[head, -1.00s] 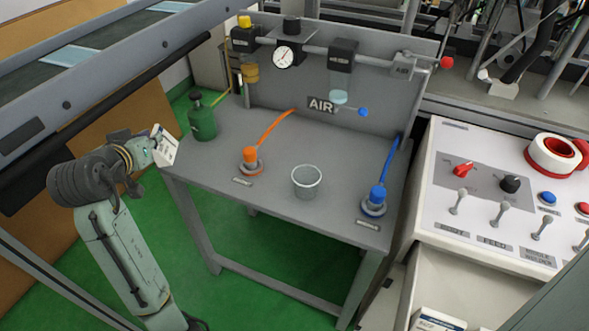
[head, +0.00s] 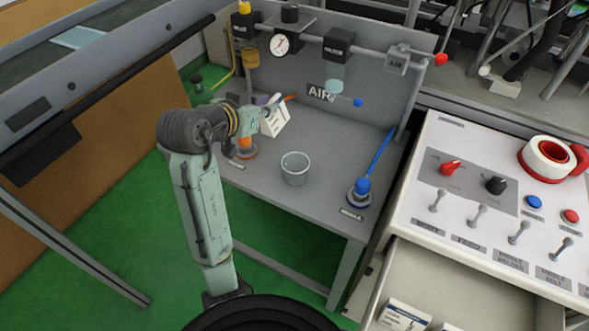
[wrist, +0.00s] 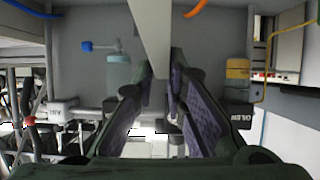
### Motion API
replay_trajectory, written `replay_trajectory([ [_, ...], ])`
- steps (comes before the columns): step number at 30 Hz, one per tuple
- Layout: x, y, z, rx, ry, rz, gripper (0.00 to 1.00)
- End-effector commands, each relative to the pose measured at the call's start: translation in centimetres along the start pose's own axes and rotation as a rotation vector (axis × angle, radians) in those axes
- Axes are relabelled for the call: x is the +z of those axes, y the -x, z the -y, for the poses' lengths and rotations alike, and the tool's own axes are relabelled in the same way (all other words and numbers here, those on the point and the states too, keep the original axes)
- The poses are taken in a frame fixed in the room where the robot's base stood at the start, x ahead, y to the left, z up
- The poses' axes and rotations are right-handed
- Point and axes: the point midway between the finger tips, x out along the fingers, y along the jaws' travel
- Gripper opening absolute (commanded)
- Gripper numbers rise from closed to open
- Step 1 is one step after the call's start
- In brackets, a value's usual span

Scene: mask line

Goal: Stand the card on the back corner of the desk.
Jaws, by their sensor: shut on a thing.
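My gripper (head: 259,104) is shut on the white card (head: 276,120) and holds it over the grey table, left of its middle. The card has dark print and hangs slightly tilted. In the wrist view the card (wrist: 150,35) shows nearly edge-on between the purple-padded fingers. At the right stands a white control desk (head: 437,285) with switches and buttons. My arm and gripper cover part of the orange fitting behind them. I cannot tell whether the card touches anything below it.
A clear cup (head: 295,168) stands on the grey table (head: 325,200), with a blue hose fitting (head: 361,190) to its right. The AIR panel (head: 330,70) rises behind. A tape roll (head: 548,158) lies on the desk. A drawer (head: 450,310) below is open, with printed boxes inside.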

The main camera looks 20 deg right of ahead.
Motion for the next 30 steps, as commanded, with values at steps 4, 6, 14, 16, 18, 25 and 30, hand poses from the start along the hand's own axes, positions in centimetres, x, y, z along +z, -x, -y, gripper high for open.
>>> replay_trajectory([
  [4, 1.6, -0.6, 0.1, -0.007, 0.005, 0.002, 0.0],
  [6, 2.7, -1.1, 0.1, -0.006, 0.007, 0.002, 0.0],
  [14, 5.8, -2.7, 0.2, -0.007, 0.003, 0.001, 0.0],
  [16, 6.5, -3.0, 0.2, -0.007, 0.004, 0.001, 0.0],
  [18, 7.5, -3.5, 0.1, -0.006, 0.006, 0.002, 0.0],
  [25, 9.5, -4.5, 0.2, -0.008, 0.001, 0.0, 0.0],
  [30, 9.5, -4.5, 0.3, -0.009, 0.0, -0.001, 0.0],
])
